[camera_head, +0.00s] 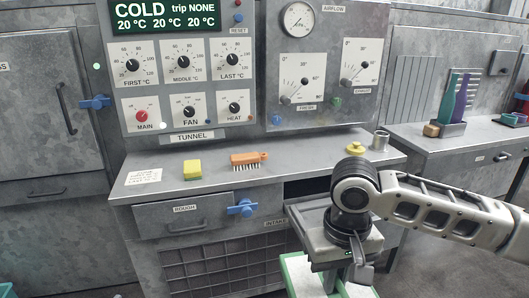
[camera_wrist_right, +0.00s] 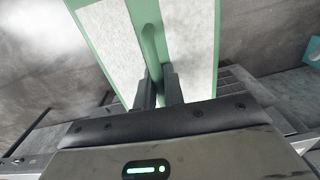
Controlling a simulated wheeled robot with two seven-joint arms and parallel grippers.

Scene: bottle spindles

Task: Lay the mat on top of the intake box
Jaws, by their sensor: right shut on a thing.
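My right gripper (camera_head: 357,268) is at the lower right of the head view, in front of the bench. Its two fingers (camera_wrist_right: 160,88) are shut on the green middle bar of a flat, green-framed piece with pale panels, which I take to be the mat (camera_wrist_right: 105,35). The mat also shows below the gripper in the head view (camera_head: 298,272), partly cut off by the picture edge. The INTAKE label (camera_head: 275,223) is on the bench front, left of my wrist. A grey box-like part beside it is mostly hidden by my gripper, so the intake box's opening cannot be made out. My left gripper is not in view.
The bench top (camera_head: 215,190) carries a yellow block (camera_head: 192,169), an orange brush (camera_head: 248,160), a yellow knob-like piece (camera_head: 355,149) and a metal cup (camera_head: 380,140). A ROUGH drawer (camera_head: 185,222) with a blue valve handle (camera_head: 242,208) is at left. A grille (camera_head: 220,268) lies below.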

